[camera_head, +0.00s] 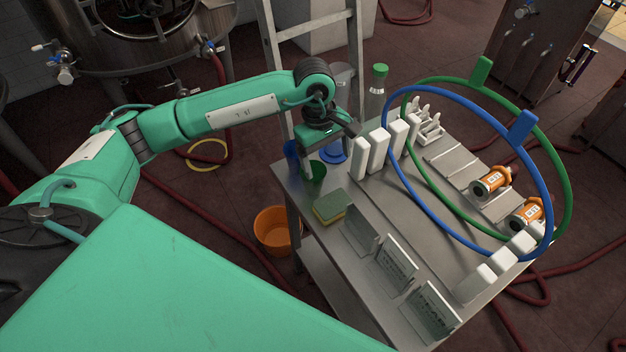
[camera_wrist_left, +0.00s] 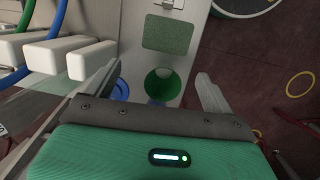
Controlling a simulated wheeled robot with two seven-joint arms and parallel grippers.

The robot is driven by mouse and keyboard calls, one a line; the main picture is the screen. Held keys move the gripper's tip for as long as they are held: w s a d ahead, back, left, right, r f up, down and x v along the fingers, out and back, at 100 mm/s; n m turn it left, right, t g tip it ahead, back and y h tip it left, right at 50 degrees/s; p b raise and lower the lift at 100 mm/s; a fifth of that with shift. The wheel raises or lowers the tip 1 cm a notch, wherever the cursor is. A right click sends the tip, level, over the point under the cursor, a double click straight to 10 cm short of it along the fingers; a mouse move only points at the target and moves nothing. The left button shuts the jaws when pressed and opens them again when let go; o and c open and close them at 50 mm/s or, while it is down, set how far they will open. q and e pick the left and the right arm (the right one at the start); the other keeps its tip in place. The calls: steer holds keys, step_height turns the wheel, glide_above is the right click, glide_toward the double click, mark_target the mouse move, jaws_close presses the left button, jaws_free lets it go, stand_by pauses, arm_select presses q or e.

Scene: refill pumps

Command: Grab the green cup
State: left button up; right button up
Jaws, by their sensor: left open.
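The green cup (camera_head: 317,171) stands on the left end of the metal table, partly hidden by my left gripper. In the left wrist view the green cup (camera_wrist_left: 163,82) shows its round mouth between my fingers. My left gripper (camera_head: 330,150) is open above the cup and points down. In the left wrist view the two fingers of the gripper (camera_wrist_left: 157,80) are spread wide, one on each side of the cup, with nothing held. How far the fingertips are above the cup is hard to tell. My right gripper is not in view.
Blue items (camera_head: 291,150) stand close to the cup. A green and yellow sponge (camera_head: 330,208) lies nearby. White blocks (camera_head: 378,150) stand right of my gripper. Blue (camera_head: 545,200) and green hoops rise over the table. An orange bucket (camera_head: 272,232) is on the floor.

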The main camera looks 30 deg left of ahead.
mark_target(312, 187)
arm_select(q)
steer(key=w+a+y, duration=0.1)
steer(key=a+y, duration=0.1)
steer(key=a, duration=0.3)
steer(key=f, duration=0.2)
steer(key=f+p, duration=0.1)
steer(key=f, duration=0.2)
steer(key=f+p, duration=0.1)
steer(key=f, duration=0.1)
steer(key=shift+d+f, duration=0.25)
steer(key=shift+f+p, duration=0.45)
steer(key=f, duration=0.1)
steer(key=f+p, duration=0.1)
steer(key=f, duration=0.1)
steer(key=shift+w+d+f+p, duration=0.1)
steer(key=shift+w+f+p, duration=0.15)
steer(key=shift+p, duration=0.15)
steer(key=shift+f, duration=0.55)
steer(key=c, duration=1)
